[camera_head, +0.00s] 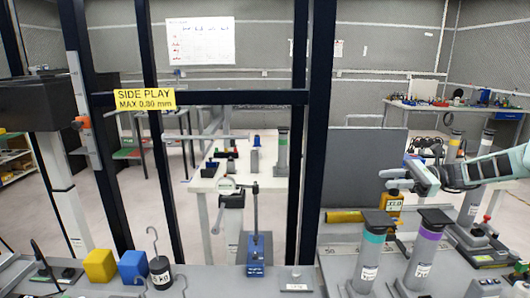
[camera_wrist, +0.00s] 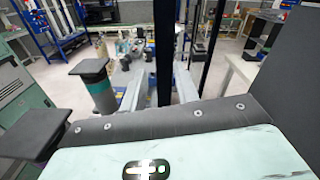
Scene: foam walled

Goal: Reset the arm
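My arm (camera_head: 490,168) reaches in from the right edge in the head view. My gripper (camera_head: 393,179) points left, above the bench and near a yellow block-shaped device with a white label (camera_head: 393,203). No held object shows.
Teal-banded (camera_head: 372,243) and purple-banded (camera_head: 427,246) posts with dark tops stand on the bench below my gripper. A dark upright frame (camera_head: 316,130) stands left of it. A yellow cube (camera_head: 99,265), a blue cube (camera_head: 133,265) and a hooked weight (camera_head: 160,271) sit at left.

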